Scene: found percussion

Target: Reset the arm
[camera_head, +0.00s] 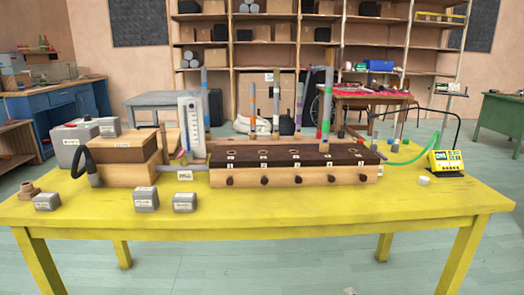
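Neither of my arms or grippers shows in the head view. A yellow table (300,215) stands in front of me. On it is a long wooden block (290,177) with a dark top, several labelled holes and a row of dark knobs on its front. Upright tubes with coloured bands stand at or behind it, such as a tall grey one with a green band (327,105). Whether their bases sit in holes is hard to tell.
Wooden boxes (125,175), small grey labelled blocks (145,198) and a white upright gauge (191,125) are on the left. A yellow device (446,162) with a green hose and a small white cap (424,181) are on the right. The table's front strip is mostly clear.

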